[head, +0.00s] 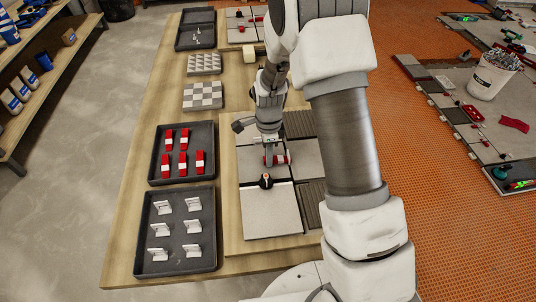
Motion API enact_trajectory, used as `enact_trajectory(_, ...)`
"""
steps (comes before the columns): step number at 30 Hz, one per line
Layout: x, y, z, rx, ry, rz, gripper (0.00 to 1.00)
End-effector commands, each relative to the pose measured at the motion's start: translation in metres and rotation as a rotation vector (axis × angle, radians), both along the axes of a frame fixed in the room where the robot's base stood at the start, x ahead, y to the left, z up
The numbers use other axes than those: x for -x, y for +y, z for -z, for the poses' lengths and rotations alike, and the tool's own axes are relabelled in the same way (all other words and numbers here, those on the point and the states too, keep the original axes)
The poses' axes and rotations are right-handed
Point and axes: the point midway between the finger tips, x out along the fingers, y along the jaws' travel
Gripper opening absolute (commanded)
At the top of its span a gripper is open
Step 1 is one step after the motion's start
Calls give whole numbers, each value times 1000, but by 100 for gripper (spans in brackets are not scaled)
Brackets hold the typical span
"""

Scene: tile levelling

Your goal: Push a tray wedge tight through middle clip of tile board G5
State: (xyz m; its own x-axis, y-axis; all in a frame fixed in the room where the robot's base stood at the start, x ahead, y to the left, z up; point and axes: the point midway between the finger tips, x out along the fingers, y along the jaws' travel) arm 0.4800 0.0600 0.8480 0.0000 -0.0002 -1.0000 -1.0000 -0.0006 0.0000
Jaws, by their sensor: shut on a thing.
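The tile board (232,238) lies on the wooden bench, with pale tiles (270,212) and dark ribbed patches between and beside them. My gripper (272,162) is low over the board's middle, shut on a red wedge (282,160) at a tile joint. The clip there is mostly hidden by my gripper, so I cannot tell how far the wedge is through it. A tray (152,172) left of the board holds several red wedges (183,161). No board label is readable.
A second dark tray (148,262) holds several white clips (190,228). Patterned tile samples (203,96) and an open black case (196,40) lie farther back. My arm covers the board's right side. A white bucket (490,75) stands on the floor tiling at right.

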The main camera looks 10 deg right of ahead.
Motion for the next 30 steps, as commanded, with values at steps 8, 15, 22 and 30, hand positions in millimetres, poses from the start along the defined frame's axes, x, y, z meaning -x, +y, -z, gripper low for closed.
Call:
enact_trajectory(8,0,-4,0,0,0,2,0)
enact_trajectory(15,0,-8,0,0,0,2,0)
enact_trajectory(22,0,-11,0,0,0,1,0)
enact_trajectory(30,0,-15,0,0,0,1,0)
